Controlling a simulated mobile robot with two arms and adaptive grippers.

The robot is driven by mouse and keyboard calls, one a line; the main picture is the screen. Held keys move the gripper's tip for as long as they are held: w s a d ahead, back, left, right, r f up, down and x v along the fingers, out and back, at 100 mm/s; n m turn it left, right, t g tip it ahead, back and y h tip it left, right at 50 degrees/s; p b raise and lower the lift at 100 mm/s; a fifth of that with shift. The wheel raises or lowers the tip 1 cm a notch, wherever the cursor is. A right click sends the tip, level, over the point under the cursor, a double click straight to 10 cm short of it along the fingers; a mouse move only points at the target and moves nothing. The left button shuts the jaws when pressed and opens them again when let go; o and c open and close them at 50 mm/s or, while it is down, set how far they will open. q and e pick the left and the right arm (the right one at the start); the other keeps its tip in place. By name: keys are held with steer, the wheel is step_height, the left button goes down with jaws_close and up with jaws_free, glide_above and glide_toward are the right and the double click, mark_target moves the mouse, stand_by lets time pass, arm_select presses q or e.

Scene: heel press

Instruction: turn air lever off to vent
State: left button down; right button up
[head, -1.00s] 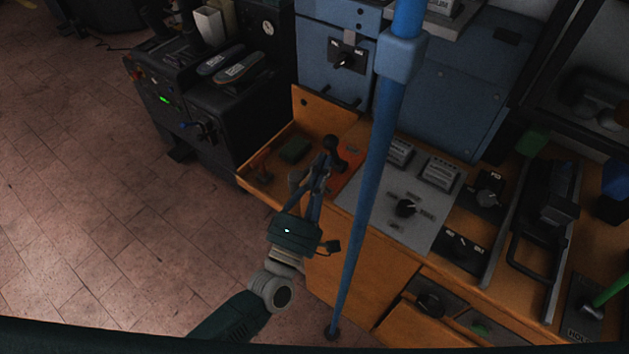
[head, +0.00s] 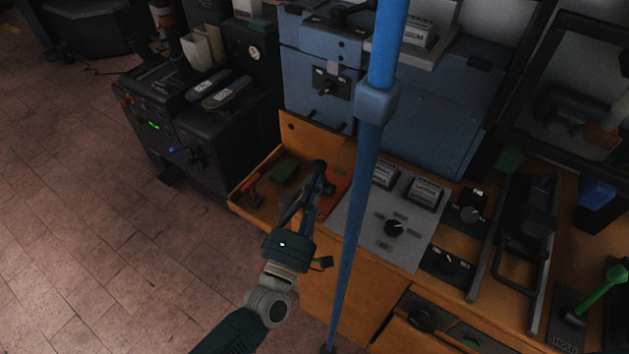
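No lever in the head view has a readable air, off or vent label, so I cannot tell for certain which is the air lever. My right gripper is out of view.
A blue post (head: 366,150) rises just right of my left gripper. A green-handled lever (head: 602,290) stands at far right. A red item (head: 253,187) lies on the bench's left end. The tiled floor at left is clear.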

mark_target(324, 169)
arm_select(q)
steer(key=shift+w+d+r+g+y+p, duration=0.2)
steer(key=shift+w+r+g+p, duration=0.35)
steer(key=shift+p, duration=0.8)
steer(key=shift+w+d+r+g+y+p, duration=0.1)
steer(key=shift+w+d+r+g+p, duration=0.35)
steer(key=shift+p, duration=0.9)
steer(key=shift+w+d+r, duration=0.1)
steer(key=shift+w+r, duration=0.05)
steer(key=shift+w+d, duration=0.15)
steer(key=shift+w, duration=0.15)
steer(key=shift+d+b+x, duration=0.25)
steer(key=shift+b+x, duration=0.5)
steer(key=shift+x, duration=0.55)
steer(key=shift+s, duration=0.15)
steer(key=shift+r, duration=0.15)
steer(key=v, duration=1.2)
steer(key=shift+f, duration=0.35)
